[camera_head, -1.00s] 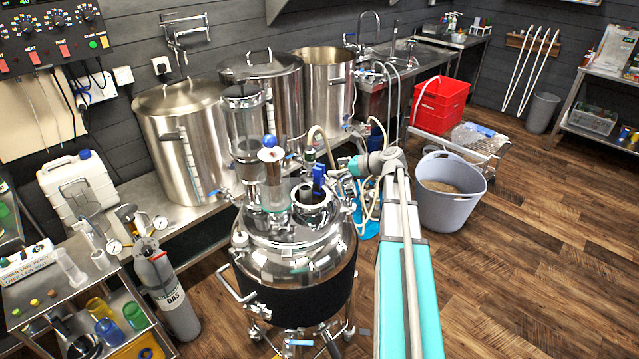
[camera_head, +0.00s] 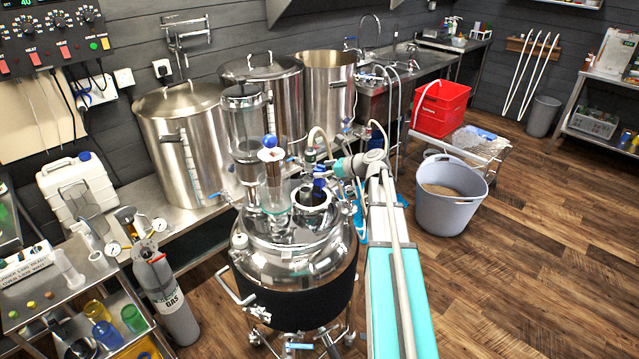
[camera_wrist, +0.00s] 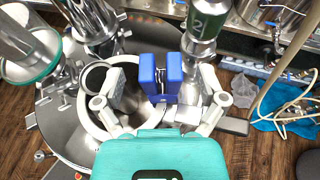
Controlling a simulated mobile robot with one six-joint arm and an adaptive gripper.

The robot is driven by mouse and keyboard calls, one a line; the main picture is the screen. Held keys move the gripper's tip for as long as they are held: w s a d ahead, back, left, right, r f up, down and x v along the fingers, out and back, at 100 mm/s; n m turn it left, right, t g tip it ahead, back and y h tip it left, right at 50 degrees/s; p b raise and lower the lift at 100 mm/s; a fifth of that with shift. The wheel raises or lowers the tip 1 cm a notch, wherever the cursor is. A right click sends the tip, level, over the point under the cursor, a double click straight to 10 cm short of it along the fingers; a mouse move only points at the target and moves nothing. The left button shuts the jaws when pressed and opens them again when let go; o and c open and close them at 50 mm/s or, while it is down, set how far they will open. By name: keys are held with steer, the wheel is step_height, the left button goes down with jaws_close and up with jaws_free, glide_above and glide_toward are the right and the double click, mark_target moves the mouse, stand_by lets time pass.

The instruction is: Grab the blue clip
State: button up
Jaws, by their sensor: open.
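The blue clip (camera_wrist: 147,76) is upright in the wrist view, with two blue flat sides and a metal part between them. It stands at the rim of the open round port on the steel vessel's lid (camera_head: 285,232). In the head view the clip (camera_head: 318,186) is small and partly covered by my arm's end. My gripper (camera_wrist: 161,88) is open, with one pale finger on each side of the clip. Gaps show between the fingers and the clip.
Glass columns (camera_head: 273,178) rise from the lid left of the port. A green-banded cylinder (camera_wrist: 205,22) stands just beyond the clip in the wrist view. Hoses (camera_wrist: 283,75) and a blue cloth (camera_wrist: 290,120) lie to the right. A grey bucket (camera_head: 450,205) stands on open floor.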

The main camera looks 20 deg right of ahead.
steer(key=shift+w+a+f, duration=0.3)
steer(key=shift+w+a, duration=0.1)
steer(key=shift+w, duration=0.15)
steer(key=c, duration=1.2)
steer(key=shift+r, duration=0.2)
steer(key=shift+c, duration=0.2)
step_height(320, 180, up, 10)
steer(key=p, duration=0.9)
steer(key=shift+f+p, duration=0.2)
steer(key=shift+p, duration=0.2)
